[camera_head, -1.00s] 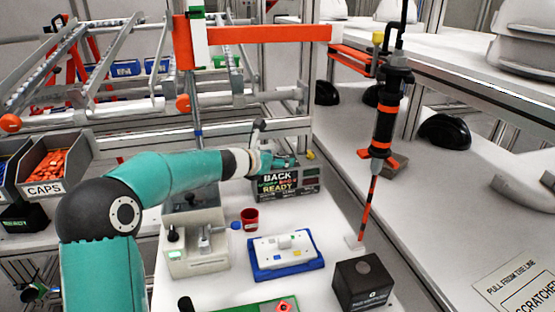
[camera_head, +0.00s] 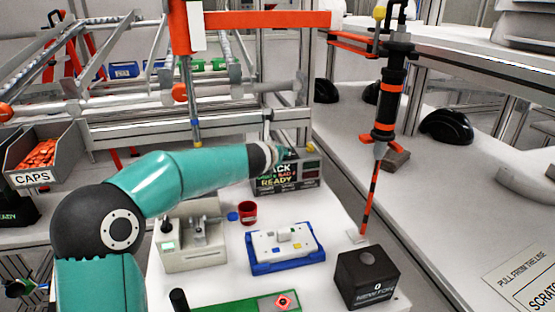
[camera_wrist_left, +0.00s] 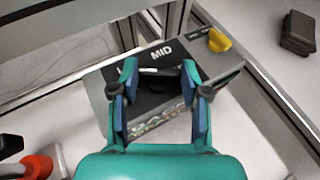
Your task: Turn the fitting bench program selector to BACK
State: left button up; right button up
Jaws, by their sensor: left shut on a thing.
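The fitting bench program selector is a grey box (camera_head: 309,172) at the back of the white bench, with BACK and READY lettering on its dark front. The wrist link of my left arm covers part of the word BACK. In the left wrist view the top of the box (camera_wrist_left: 228,67) shows a MID label, and other lettering is partly hidden. My left gripper (camera_wrist_left: 160,84) is over the box top, its two fingers shut on a dark selector knob (camera_wrist_left: 158,80) between them. Which label the knob points to cannot be told. My right gripper is not in view.
A yellow knob (camera_wrist_left: 218,39) sits on the box's right end. A red cup (camera_head: 247,213), a blue tray (camera_head: 318,262) with a white plate and a grey device (camera_head: 192,262) stand nearer. A black-orange tool (camera_head: 389,100) hangs at right, above a black box (camera_head: 366,278).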

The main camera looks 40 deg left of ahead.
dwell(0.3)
pick_arm(q)
jog(key=o, duration=1.1)
jog(key=shift+o, duration=0.2)
jog(key=v, duration=1.2)
jog(key=shift+d, duration=0.2)
jog(key=shift+f, duration=0.15)
